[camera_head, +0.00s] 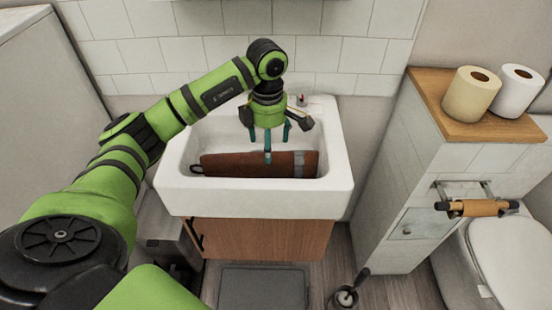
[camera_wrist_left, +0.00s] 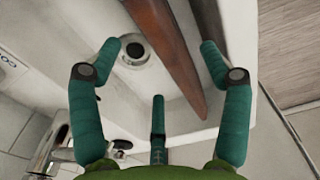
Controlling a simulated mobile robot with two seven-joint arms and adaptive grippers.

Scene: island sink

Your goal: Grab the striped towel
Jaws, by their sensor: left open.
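The striped towel (camera_head: 240,164) is reddish brown with a grey band near its right end and a dark loop at its left end. It lies lengthwise in the white sink basin (camera_head: 258,193). My left gripper (camera_head: 269,146) hangs over the basin with its teal fingers spread, pointing down. One finger overlaps the towel in the head view; contact cannot be told. In the left wrist view the towel (camera_wrist_left: 170,45) runs between the open fingers of the gripper (camera_wrist_left: 160,65), with nothing gripped. My right gripper is not in view.
The faucet (camera_head: 300,100) stands at the basin's back edge, close to the gripper. The drain (camera_wrist_left: 134,50) shows beside the towel. A tiled ledge with a wooden top (camera_head: 440,95) holding two paper rolls (camera_head: 470,93) stands to the right, beside the toilet (camera_head: 510,255).

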